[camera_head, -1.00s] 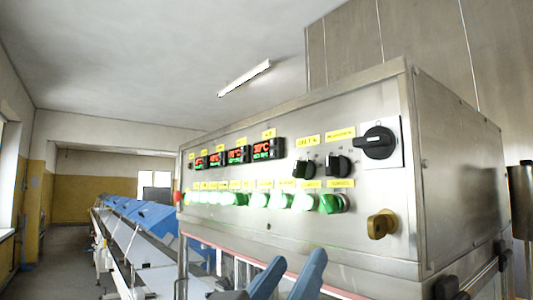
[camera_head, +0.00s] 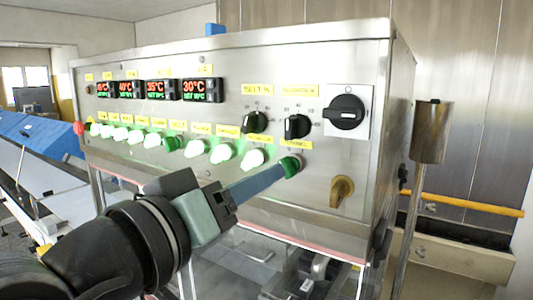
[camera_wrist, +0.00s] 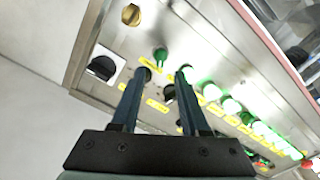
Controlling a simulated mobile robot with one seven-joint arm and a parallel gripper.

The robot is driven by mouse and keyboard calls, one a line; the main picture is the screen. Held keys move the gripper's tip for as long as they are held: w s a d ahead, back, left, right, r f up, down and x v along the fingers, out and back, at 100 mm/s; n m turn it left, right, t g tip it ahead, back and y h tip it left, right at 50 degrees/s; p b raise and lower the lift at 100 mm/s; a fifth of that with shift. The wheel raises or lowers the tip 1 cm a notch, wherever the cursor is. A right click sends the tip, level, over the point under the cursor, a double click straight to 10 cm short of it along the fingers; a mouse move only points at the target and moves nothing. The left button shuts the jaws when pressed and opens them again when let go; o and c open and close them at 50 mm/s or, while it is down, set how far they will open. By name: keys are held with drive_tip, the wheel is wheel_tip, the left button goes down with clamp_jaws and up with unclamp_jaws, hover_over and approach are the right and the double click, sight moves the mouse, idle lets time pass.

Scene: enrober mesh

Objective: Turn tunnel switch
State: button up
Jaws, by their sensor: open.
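The tunnel switch (camera_head: 291,166) is a green knob at the right end of the lower row on the steel control panel. Its yellow label is just above it. My gripper (camera_head: 280,172) reaches up from the lower left, its fingers pointing at this knob. In the wrist view the green knob (camera_wrist: 160,54) shows just beyond and between the two fingertips of my open gripper (camera_wrist: 165,73). Nothing is held between the fingers. I cannot tell whether a fingertip touches the knob.
Lit green switches (camera_head: 223,152) run leftward along the row. Two black knobs (camera_head: 297,126) sit above, a large black rotary switch (camera_head: 346,111) at upper right, and a brass handle (camera_head: 342,191) below. Temperature displays (camera_head: 202,90) are at upper left. A metal post (camera_head: 431,132) stands at right.

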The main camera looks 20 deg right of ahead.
sight(288, 167)
drive_tip(key=p+x, duration=0.1)
drive_tip(key=x, duration=0.4)
drive_tip(key=shift+w+d+p, duration=0.15)
drive_tip(key=shift+w+p, duration=0.05)
drive_tip(key=shift+p, duration=0.15)
clamp_jaws()
